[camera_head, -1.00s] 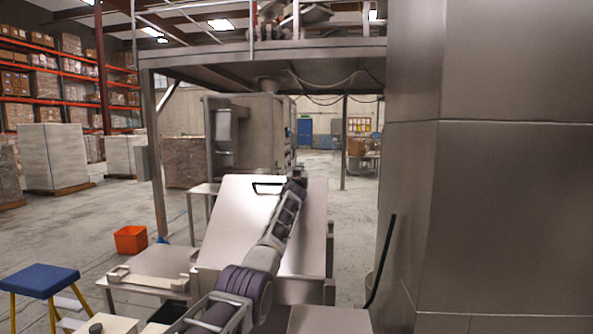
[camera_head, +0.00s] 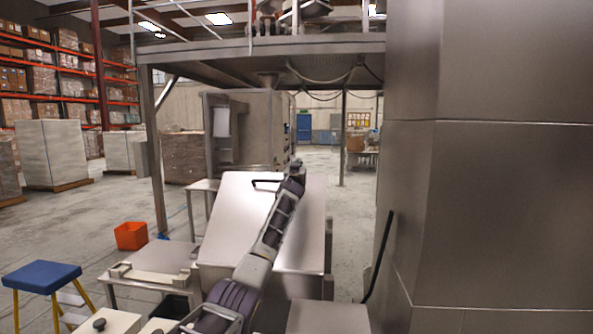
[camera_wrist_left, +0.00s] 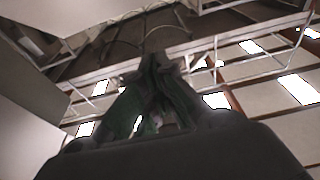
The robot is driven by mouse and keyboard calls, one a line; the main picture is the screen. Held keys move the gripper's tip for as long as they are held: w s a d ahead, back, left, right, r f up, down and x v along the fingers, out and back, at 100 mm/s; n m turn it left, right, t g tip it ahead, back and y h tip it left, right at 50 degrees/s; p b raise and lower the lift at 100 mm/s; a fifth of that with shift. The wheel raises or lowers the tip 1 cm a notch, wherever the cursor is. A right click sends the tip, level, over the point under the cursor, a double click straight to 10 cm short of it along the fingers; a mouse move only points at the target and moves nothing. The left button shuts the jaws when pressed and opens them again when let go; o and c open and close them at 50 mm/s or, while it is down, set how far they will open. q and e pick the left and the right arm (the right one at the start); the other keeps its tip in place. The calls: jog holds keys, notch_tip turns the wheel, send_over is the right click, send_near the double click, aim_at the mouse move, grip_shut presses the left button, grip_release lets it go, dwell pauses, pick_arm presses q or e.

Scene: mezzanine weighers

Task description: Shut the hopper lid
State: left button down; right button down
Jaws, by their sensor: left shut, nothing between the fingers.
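The hopper lid (camera_head: 236,220) is a broad, plain steel panel in the head view, standing tilted in front of me. A dark bar handle (camera_head: 266,182) sits at its top edge. My left arm crosses in front of the panel. My left gripper (camera_head: 297,163) is at the panel's top edge, just right of the handle. The handle is not between the fingers. In the left wrist view the shut fingers (camera_wrist_left: 155,65) point up toward the mezzanine and hold nothing. Whether the gripper touches the lid cannot be told. My right gripper is out of view.
A large steel housing (camera_head: 500,200) blocks the right side. A low steel bench (camera_head: 150,270), a blue stool (camera_head: 42,276) and an orange bin (camera_head: 131,236) stand left. The mezzanine (camera_head: 260,55) spans overhead. Open floor lies at the left.

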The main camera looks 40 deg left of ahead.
pick_arm(q)
jog(key=r+b+v, duration=0.1)
jog(key=v, duration=0.6)
jog(key=shift+r+b, duration=0.3)
jog(key=shift+r, duration=0.05)
dwell(0.4)
jog(key=shift+s, duration=0.1)
jog(key=shift+d+f, duration=0.1)
